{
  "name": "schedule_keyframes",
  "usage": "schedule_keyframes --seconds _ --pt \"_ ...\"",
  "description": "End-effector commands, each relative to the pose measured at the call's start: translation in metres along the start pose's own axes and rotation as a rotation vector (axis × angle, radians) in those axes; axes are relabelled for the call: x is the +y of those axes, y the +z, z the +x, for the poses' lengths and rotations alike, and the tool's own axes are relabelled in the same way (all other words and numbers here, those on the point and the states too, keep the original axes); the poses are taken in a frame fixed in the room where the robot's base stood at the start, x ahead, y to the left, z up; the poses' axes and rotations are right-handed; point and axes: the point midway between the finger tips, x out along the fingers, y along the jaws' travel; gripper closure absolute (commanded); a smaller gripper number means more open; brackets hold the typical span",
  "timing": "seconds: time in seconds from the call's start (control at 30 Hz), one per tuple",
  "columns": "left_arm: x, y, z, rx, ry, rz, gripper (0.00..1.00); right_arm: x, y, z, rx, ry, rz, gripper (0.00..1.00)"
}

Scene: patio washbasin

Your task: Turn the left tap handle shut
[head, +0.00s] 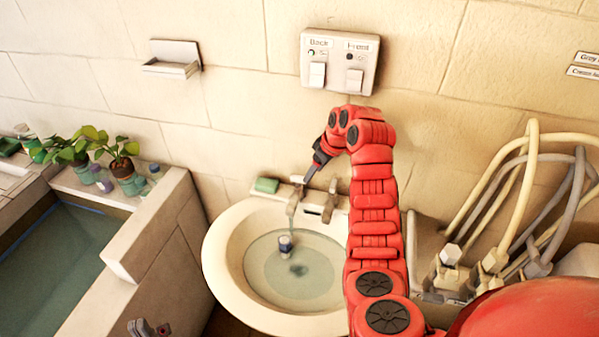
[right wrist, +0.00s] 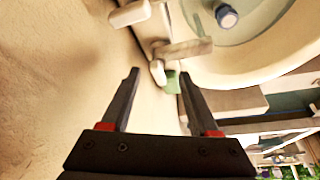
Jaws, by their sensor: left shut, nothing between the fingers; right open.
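The pale left tap handle (right wrist: 157,72) shows in the right wrist view, close ahead of the fingertips, with the brown spout (right wrist: 185,48) beside it. The right tap handle (right wrist: 130,12) is at the top of that view. My right gripper (right wrist: 158,78) is open, its fingers either side of the left handle's line; I cannot tell whether they touch it. In the head view, my right gripper (head: 313,170) comes down over the tap, partly covering it. My left gripper (head: 150,328) is shut and empty at the bottom edge, far from the tap.
The washbasin (head: 222,250) holds water and a blue-topped jar (head: 286,243). A green soap (head: 267,185) lies left of the tap. The wall behind bears a switch panel (head: 340,60). Cables and plugs (head: 495,260) stand at right; a trough (head: 150,240) with potted plants (head: 125,175) is at left.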

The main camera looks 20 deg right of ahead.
Motion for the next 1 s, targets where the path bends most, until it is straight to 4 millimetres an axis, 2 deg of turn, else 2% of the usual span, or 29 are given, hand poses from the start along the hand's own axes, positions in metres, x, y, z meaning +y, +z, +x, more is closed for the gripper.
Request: schedule_keyframes --seconds 0.03,0.3,0.5,0.73,1.0 --pt "0.000 -0.001 0.008 0.000 0.000 0.000 1.00 -0.002 -0.009 -0.001 -0.003 -0.005 0.000 0.39" --pt "-0.001 -0.004 0.024 0.000 0.000 0.000 1.00 -0.002 -0.036 0.015 -0.005 -0.003 0.000 0.39" --pt "-0.002 -0.006 0.033 0.000 0.000 0.000 1.00 -0.001 -0.034 0.045 -0.004 -0.004 0.002 0.39" --pt "-0.002 -0.006 0.037 0.000 0.000 0.000 1.00 -0.001 -0.034 0.060 -0.002 -0.001 0.000 0.39" --pt "-0.002 -0.006 0.038 0.000 0.000 0.000 1.00 -0.001 -0.033 0.065 -0.003 -0.001 -0.001 0.39"
